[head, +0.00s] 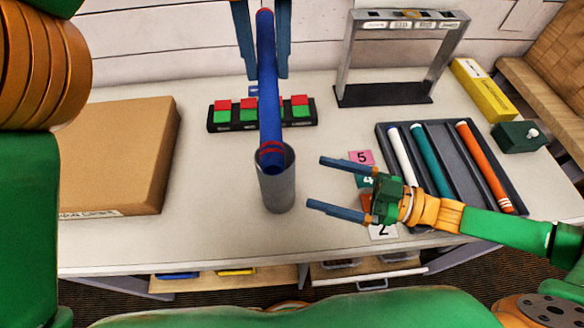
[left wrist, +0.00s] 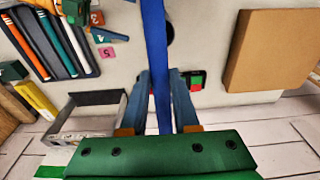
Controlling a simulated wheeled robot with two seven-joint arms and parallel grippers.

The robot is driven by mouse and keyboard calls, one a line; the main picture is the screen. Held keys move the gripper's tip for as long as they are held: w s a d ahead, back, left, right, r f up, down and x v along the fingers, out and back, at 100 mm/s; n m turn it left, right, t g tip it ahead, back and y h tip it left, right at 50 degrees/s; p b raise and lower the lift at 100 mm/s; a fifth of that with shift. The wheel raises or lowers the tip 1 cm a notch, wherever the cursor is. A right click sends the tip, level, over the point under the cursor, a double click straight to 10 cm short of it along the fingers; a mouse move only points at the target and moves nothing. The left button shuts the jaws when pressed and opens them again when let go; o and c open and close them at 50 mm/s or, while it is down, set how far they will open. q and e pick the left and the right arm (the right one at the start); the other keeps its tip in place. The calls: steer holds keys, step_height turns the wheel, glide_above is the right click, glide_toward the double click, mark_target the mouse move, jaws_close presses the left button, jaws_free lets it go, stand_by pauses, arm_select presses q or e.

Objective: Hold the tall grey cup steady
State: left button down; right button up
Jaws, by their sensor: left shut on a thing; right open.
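The tall grey cup (head: 277,190) stands upright on the table, in the middle of the head view. A long blue tube (head: 267,90) with red bands near its lower end leans slightly, that end at the cup's mouth. I cannot tell how far inside it is. My left gripper (head: 266,76) is shut on the blue tube, above and behind the cup. The tube also crosses the left wrist view (left wrist: 156,60) and partly hides the cup there. My right gripper (head: 316,182) is open and empty, its fingers pointing at the cup from the right, apart from it.
A grey tray (head: 448,175) at right holds white, teal and orange tubes. Numbered cards (head: 362,157) lie under my right gripper. A grey metal frame (head: 347,60), red-green blocks in a black rack (head: 214,125), a yellow box (head: 482,90) and a brown box (head: 120,150) stand around.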

mark_target(278, 192)
steer(key=x, duration=1)
steer(key=c, duration=1.2)
